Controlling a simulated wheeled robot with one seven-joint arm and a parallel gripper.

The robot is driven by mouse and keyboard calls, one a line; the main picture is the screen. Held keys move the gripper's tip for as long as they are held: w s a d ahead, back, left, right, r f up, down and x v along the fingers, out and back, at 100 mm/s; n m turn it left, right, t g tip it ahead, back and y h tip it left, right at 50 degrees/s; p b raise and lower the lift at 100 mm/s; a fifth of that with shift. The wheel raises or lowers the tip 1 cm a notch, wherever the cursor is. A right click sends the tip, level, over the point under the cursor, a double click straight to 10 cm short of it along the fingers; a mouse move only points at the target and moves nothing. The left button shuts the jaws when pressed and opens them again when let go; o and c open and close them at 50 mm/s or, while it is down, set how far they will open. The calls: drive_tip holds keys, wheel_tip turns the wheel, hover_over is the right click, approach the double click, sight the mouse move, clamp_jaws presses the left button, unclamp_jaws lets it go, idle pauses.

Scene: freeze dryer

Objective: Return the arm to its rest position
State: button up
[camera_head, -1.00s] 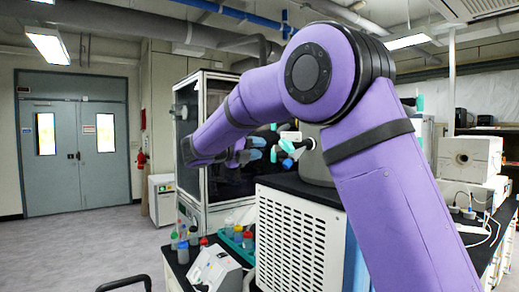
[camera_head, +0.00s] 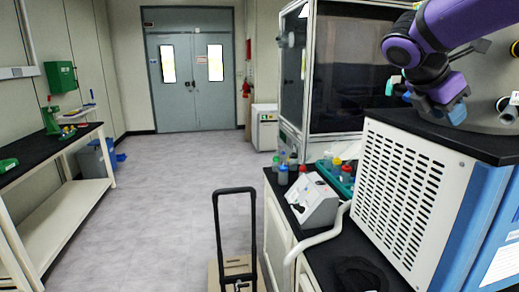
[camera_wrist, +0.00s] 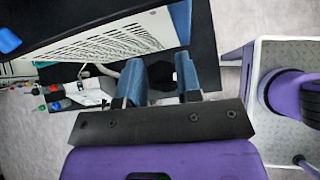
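My gripper (camera_head: 452,106) is at the upper right of the head view, in front of the upper part of the white-grilled machine. Its blue fingers point down. In the wrist view my gripper (camera_wrist: 161,85) has its two blue fingers spread apart, with nothing held between them. The purple arm (camera_head: 470,22) comes in from the upper right corner; most of it is outside the head view.
The white-grilled machine (camera_head: 410,190) stands on a black counter. Left of it are a small white device (camera_head: 313,200) and several capped bottles (camera_head: 283,174). A glass-fronted cabinet (camera_head: 350,75) stands behind. A black handle (camera_head: 234,192) rises in front. The left floor is open.

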drive_tip(key=s+a+f+m+t+y, duration=0.1)
drive_tip(key=s+a+f+m+y, duration=0.1)
drive_tip(key=s+m, duration=0.4)
drive_tip(key=s+a+f+m+t+y, duration=0.1)
drive_tip(key=s+a+f+m+y, duration=0.2)
drive_tip(key=s+m, duration=0.3)
drive_tip(key=s+a+f+m+t+y, duration=0.1)
drive_tip(key=s+a+f+m+y, duration=0.1)
drive_tip(key=s+m, duration=0.5)
wheel_tip(320, 180, down, 2)
drive_tip(key=shift+s+a+f+y, duration=0.1)
drive_tip(key=shift+s+a+y, duration=0.15)
drive_tip(key=shift+s+y, duration=0.6)
